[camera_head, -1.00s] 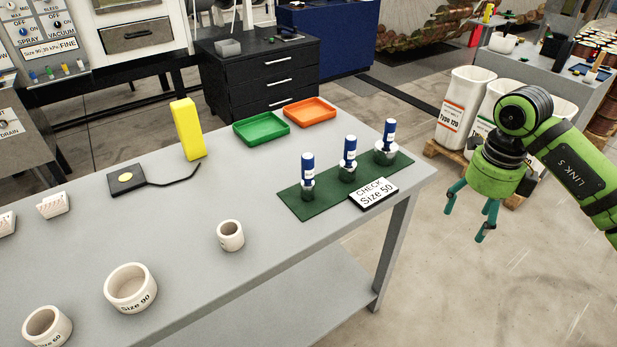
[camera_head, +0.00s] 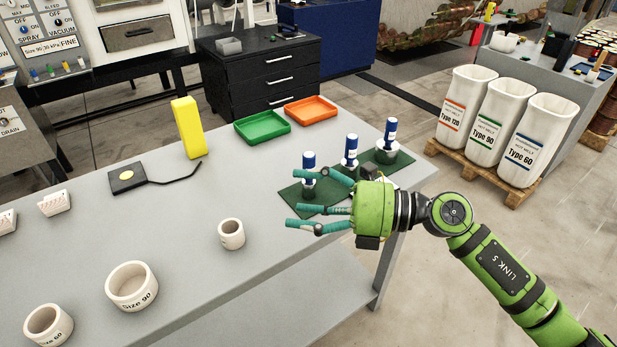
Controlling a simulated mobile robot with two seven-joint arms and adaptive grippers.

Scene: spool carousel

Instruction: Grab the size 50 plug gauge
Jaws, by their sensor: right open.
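Three plug gauges with blue handles and metal ends stand upright in a row on a dark green mat (camera_head: 292,194). They are the left gauge (camera_head: 308,162), the middle gauge (camera_head: 351,147) and the right gauge (camera_head: 390,132). Their metal ends widen from left to right. I cannot read a size on any gauge. The "CHECK Size 50" sign at the mat's front is now hidden behind my right gripper (camera_head: 305,208). That gripper is open and empty, its fingers pointing left, in front of the left gauge. Its upper finger overlaps that gauge's base; I cannot tell whether they touch. My left gripper is not in view.
White rings stand on the grey table (camera_head: 190,270): a small ring (camera_head: 231,241), a Size 90 ring (camera_head: 132,298) and another ring (camera_head: 48,334). A green tray (camera_head: 262,138), an orange tray (camera_head: 311,121) and a yellow block (camera_head: 187,143) are at the back.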

